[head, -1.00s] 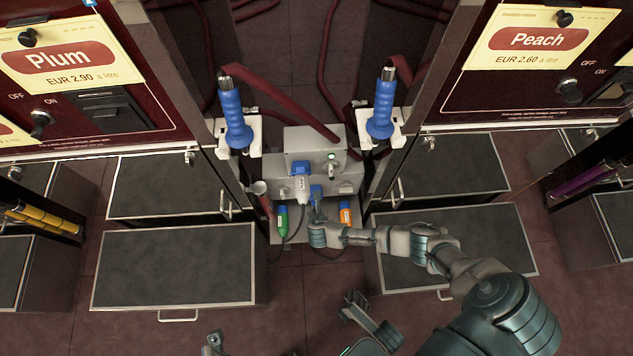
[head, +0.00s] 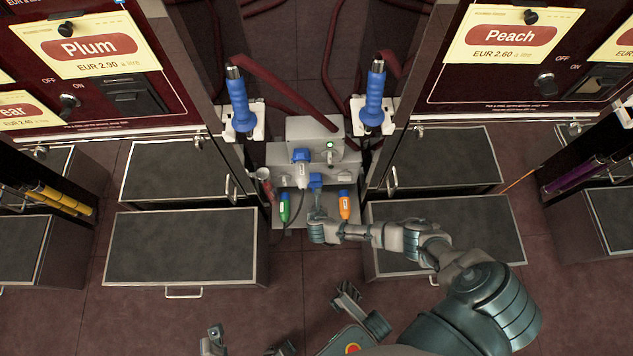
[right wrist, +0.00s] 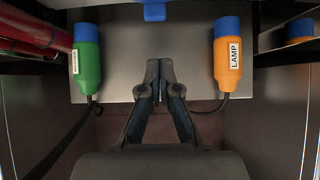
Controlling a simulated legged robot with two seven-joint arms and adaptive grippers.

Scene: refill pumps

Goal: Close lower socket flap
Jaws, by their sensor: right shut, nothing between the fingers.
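The lower socket's blue flap (head: 316,180) is on the grey socket box (head: 352,178) in the head view. Its blue edge (right wrist: 155,11) also shows at the top of the right wrist view, where the socket itself is cut off. I cannot tell how far open the flap stands. My right gripper (head: 316,207) is just below and in front of the flap. In the right wrist view its fingers (right wrist: 160,82) are shut and empty, their tips below the blue edge with a visible gap in the picture. My left gripper is not identifiable in view.
A white plug (head: 300,174) sits at the upper blue socket. A green plug (right wrist: 87,62) is left of my right gripper and an orange LAMP plug (right wrist: 227,58) is right. Black-topped drawers (head: 185,245) flank the narrow bay, with two blue nozzles (head: 239,104) above.

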